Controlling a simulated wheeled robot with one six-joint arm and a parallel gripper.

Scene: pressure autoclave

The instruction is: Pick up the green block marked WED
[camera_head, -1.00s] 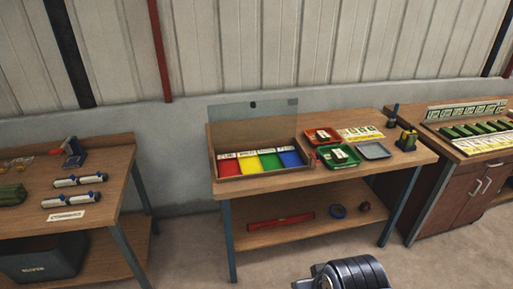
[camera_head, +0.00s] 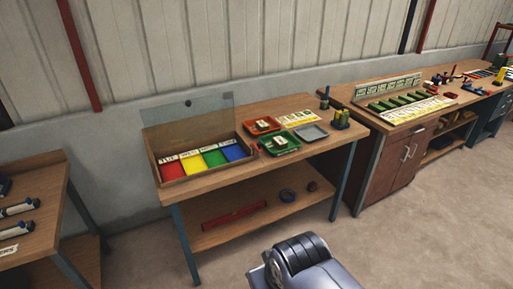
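Several dark green blocks (camera_head: 405,102) lie in a row on the right-hand bench, in front of an upright strip of pale labelled cards (camera_head: 388,90). Another pale labelled strip (camera_head: 420,109) lies along their front. The lettering is too small to read, so I cannot tell which block is marked WED. Part of my own arm shows at the bottom centre, well short of the benches. My gripper's fingers are not in view.
The middle bench (camera_head: 262,172) carries an open wooden box (camera_head: 172,182) with red, yellow, green and blue compartments, a red tray (camera_head: 262,125), a green tray (camera_head: 280,144) and a grey tray (camera_head: 311,132). A left bench (camera_head: 40,235) stands apart. Floor (camera_head: 420,235) at right is clear.

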